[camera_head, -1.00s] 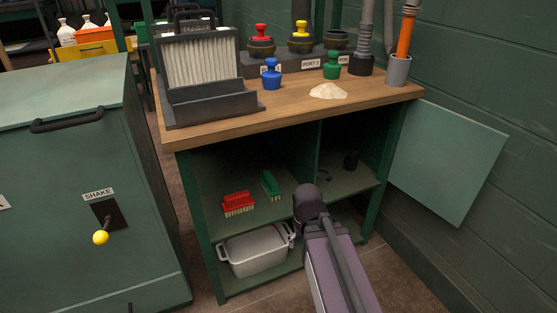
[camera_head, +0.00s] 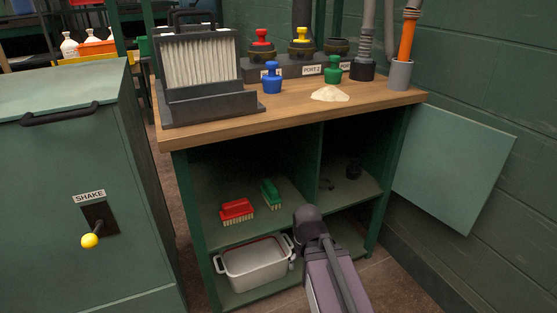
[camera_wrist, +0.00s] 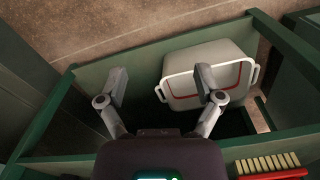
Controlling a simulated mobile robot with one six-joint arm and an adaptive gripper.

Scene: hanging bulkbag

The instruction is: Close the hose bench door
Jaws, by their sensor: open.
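The hose bench (camera_head: 290,118) has a wooden top and an open green cabinet below. Its door (camera_head: 452,165), a flat pale green panel, stands swung wide open on the right, near the block wall. My arm reaches in from the bottom of the head view to the cabinet's open front, left of the door. My gripper's fingers are hidden there. In the wrist view my gripper (camera_wrist: 161,83) is open and empty, its two fingers spread in front of the lower compartments. The door cannot be made out in the wrist view.
A pale tub (camera_head: 254,262) sits on the lower shelf, and also shows beside my fingers in the wrist view (camera_wrist: 210,72). A red brush (camera_head: 237,211) and green brush (camera_head: 271,194) lie on the shelf above. A green cabinet with a shake lever (camera_head: 90,240) stands left.

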